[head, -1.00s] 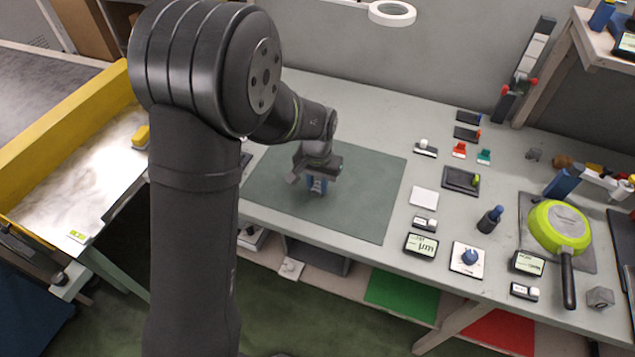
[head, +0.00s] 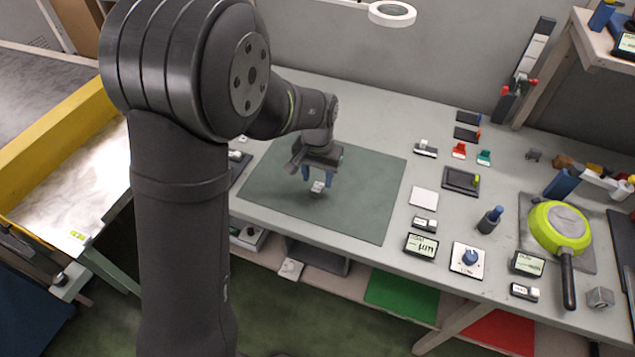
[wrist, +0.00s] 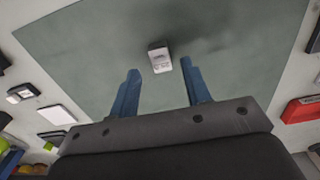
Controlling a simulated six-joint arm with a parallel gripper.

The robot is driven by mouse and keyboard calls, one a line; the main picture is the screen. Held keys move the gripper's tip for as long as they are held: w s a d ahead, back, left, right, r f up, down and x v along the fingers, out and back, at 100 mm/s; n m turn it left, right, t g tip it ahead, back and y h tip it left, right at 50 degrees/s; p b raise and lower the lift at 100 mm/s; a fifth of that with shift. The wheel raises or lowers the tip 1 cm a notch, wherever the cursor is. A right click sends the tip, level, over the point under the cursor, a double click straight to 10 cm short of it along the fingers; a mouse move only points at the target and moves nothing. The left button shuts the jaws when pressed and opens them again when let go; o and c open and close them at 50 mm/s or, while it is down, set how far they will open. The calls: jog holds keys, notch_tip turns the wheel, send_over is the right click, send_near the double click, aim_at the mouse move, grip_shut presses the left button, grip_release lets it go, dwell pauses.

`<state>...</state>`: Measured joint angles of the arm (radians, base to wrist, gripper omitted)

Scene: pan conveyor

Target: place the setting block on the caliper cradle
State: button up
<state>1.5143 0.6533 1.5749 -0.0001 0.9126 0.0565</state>
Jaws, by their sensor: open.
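A small pale block (head: 318,187), which looks like the setting block, sits on the grey-green mat (head: 365,215). In the wrist view the block (wrist: 160,60) has dark marks on its face and lies in line with the gap between the fingers. My gripper (head: 318,175) is open, its blue fingers just above the block; in the wrist view the fingertips (wrist: 160,69) stand apart on either side, clear of it.
Right of the mat are a white square plate (head: 424,197), a display (head: 421,246), a dark bottle (head: 490,219) and a green pan (head: 560,228). The wrist view shows a red item (wrist: 302,109) beside the mat. The mat around the block is clear.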

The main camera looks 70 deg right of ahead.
notch_tip(320, 180, up, 8)
jog(key=shift+o, duration=1.4)
jog(key=shift+r, duration=0.3)
jog(key=n+g, duration=0.4)
jog(key=n, duration=1.4)
send_near(317, 187)
jog(key=x, duration=0.9)
jog(key=shift+c, duration=0.5)
jog(key=shift+d, duration=0.1)
grip_shut()
